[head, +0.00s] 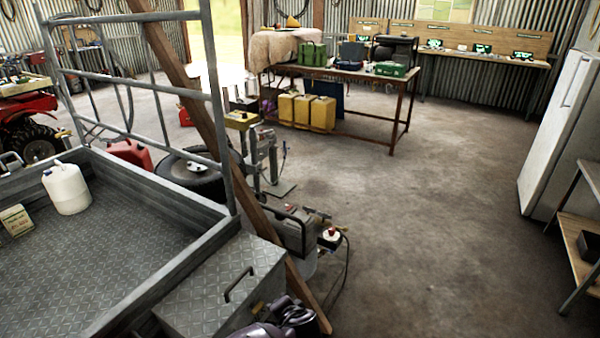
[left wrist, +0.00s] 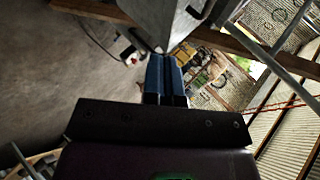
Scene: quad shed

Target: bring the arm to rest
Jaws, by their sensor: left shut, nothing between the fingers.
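My left gripper shows in the left wrist view (left wrist: 167,72) as two blue fingers pressed side by side, with nothing between them. Its fingertips point towards the grey corner of a metal box, and I cannot tell the exact gap between them. In the head view, a dark purple part of my left arm shows at the bottom edge, beside the checker-plate metal box (head: 212,290); the fingertips are hard to make out there. My right gripper is in neither view.
A grey trailer tray (head: 170,205) with a white jug (head: 67,188) fills the left. A wooden plank (head: 186,88) leans across its rail. A machine (head: 297,230) stands beyond the box. Open concrete floor (head: 440,220) lies to the right, before a white fridge (head: 565,125).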

